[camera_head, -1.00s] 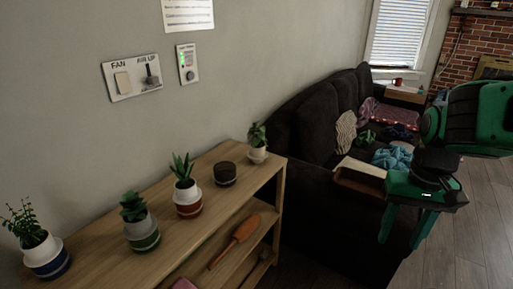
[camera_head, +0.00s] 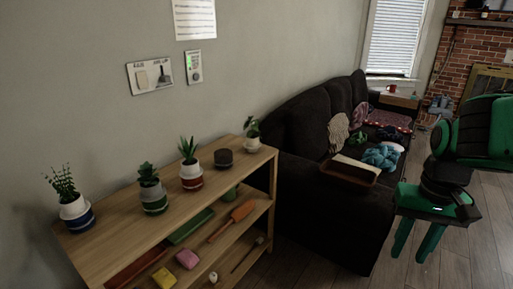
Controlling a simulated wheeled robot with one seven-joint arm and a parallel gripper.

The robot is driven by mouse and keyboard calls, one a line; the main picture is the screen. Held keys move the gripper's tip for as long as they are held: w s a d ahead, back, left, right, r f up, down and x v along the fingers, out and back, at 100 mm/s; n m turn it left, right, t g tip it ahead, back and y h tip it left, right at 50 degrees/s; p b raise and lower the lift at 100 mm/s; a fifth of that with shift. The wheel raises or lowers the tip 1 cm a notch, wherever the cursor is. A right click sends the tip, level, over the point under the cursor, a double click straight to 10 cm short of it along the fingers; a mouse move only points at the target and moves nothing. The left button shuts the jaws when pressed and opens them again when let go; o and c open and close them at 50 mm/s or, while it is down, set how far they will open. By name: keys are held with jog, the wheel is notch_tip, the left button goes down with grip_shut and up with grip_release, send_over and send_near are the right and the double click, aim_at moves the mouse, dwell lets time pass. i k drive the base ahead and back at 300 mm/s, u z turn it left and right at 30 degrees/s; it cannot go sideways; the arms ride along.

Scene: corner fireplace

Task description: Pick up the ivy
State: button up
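Several small potted plants stand in a row on top of a wooden shelf unit (camera_head: 232,178). A leafy, thin-stemmed plant in a white and blue pot (camera_head: 74,205) is at the left end. A rosette plant in a green-banded pot (camera_head: 152,195) and a spiky plant in a red and white pot (camera_head: 190,170) follow. A small leafy plant in a white pot (camera_head: 253,137) is at the right end. I cannot tell for sure which is the ivy. My green gripper (camera_head: 415,252) is at the right, far from the plants, fingers apart and empty.
A dark empty-looking pot (camera_head: 223,158) stands among the plants. The lower shelves hold an orange-handled tool (camera_head: 232,221), a pink block (camera_head: 187,259) and a yellow block (camera_head: 164,278). A dark sofa (camera_head: 315,215) adjoins the shelf. Wood floor (camera_head: 460,262) is clear at right.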

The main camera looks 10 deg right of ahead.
aim_at(252, 143)
jog(key=z, duration=0.3)
jog(key=i, duration=1.4)
jog(key=z, duration=0.05)
